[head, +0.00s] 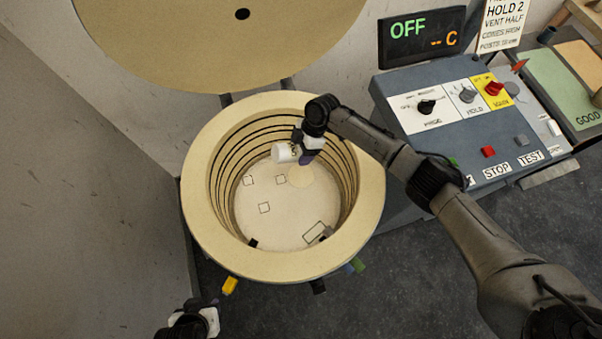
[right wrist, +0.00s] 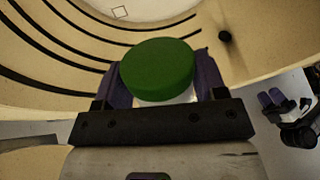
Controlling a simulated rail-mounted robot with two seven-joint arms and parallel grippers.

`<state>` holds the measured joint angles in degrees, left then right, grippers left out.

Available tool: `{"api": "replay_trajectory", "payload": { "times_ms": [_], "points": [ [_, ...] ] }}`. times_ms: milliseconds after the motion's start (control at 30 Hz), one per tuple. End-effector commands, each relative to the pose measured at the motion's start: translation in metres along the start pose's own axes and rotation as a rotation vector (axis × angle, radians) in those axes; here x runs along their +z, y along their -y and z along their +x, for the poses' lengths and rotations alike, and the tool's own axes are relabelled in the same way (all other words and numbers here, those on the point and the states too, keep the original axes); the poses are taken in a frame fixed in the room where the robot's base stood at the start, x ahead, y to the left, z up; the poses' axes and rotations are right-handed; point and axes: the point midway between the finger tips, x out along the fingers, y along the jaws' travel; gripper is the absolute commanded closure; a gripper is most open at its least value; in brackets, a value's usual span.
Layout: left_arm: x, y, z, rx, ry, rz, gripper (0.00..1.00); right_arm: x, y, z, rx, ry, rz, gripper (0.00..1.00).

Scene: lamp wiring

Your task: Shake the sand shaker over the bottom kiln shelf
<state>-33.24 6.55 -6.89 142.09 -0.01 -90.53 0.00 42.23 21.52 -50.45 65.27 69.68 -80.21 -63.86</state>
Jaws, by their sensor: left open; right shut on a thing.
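The sand shaker is in the kiln opening, in the grasp of my right gripper (head: 304,155). In the head view its white body (head: 283,152) lies tilted on its side, pointing left. In the right wrist view its green end (right wrist: 158,66) shows between the purple fingers. Below it is the round, pale bottom kiln shelf (head: 285,212), with several small outlined squares and a larger outlined rectangle. A round tan patch (head: 301,177) lies on the shelf near the shaker. My left gripper (head: 213,303) is open and empty, outside the kiln at the front left.
The kiln's thick rim (head: 205,235) and grooved wall surround the shelf. Its lid (head: 215,50) stands open behind. A control panel (head: 440,110) with dials and buttons is on the right, under a display (head: 420,35) reading OFF. Small coloured tabs, one yellow (head: 230,285), stick out at the front.

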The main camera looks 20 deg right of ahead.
Motion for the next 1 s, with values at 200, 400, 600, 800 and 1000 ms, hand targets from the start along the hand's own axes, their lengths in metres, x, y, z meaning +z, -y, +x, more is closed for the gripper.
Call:
{"api": "replay_trajectory", "payload": {
  "times_ms": [200,400,600,800,1000],
  "points": [
    [-0.007,0.002,-0.022,-0.004,0.001,0.005,0.57,-0.011,0.003,-0.024,0.0,0.0,-0.001,0.64],
    [-0.011,0.004,-0.037,-0.008,0.001,0.01,0.57,-0.019,0.006,-0.041,0.0,0.0,0.0,0.64],
    [-0.016,0.005,-0.053,-0.008,0.001,0.01,0.57,-0.027,0.008,-0.058,0.001,0.0,0.001,0.64],
    [-0.021,0.004,-0.068,-0.006,0.001,0.007,0.57,-0.035,0.011,-0.075,0.001,0.0,0.0,0.64],
    [-0.027,0.003,-0.083,-0.001,0.0,0.0,0.57,-0.043,0.013,-0.092,0.001,0.0,0.0,0.64]
  ]
}}
